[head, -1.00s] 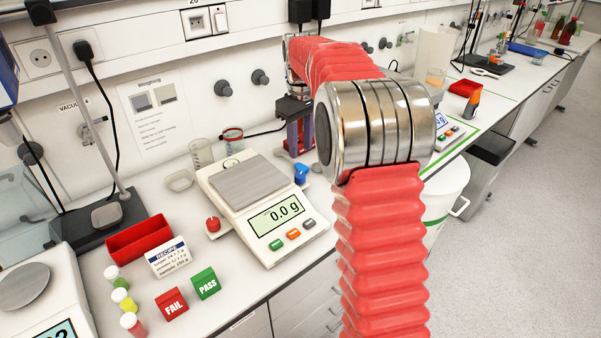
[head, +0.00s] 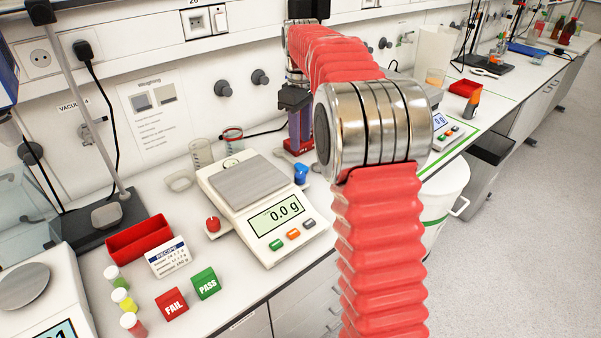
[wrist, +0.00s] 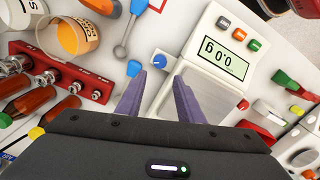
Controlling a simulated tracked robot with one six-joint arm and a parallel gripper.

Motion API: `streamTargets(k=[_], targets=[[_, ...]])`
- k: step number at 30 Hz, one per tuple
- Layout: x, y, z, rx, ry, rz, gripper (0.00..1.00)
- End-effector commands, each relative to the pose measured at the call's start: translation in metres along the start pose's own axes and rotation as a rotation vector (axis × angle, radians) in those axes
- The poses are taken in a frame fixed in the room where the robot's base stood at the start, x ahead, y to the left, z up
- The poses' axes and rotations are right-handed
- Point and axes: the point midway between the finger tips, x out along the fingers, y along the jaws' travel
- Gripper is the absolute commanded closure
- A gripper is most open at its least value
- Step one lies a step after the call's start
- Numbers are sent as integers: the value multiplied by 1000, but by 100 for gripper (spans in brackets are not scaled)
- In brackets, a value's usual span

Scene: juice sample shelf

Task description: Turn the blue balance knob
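The white balance (head: 226,194) has a grey pan and a display reading 0.0 g. Its blue knob (head: 300,173) sits on a bracket at the right side. A red knob (head: 213,224) sits on the left side. In the wrist view the blue knob (wrist: 159,60) lies just past my fingertips, roughly centred between them. My gripper (wrist: 159,77) has two purple fingers spread apart with nothing between them.
A red rack (wrist: 75,84) of orange tubes and a beaker (wrist: 78,38) lie left in the wrist view, with blue-ended tools (wrist: 120,52) nearby. A red tray (head: 138,238), recipe card (head: 168,257), FAIL block (head: 171,304) and PASS block (head: 205,283) stand left of the balance.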

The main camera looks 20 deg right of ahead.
Motion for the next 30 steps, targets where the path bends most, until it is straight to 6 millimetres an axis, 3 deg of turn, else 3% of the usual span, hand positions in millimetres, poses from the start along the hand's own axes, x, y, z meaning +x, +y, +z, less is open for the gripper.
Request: streamTargets(k=[21, 30], targets=[[106, 0, 0, 1, -1, -2, 66], [128, 0, 0, 1, 0, 0, 66]])
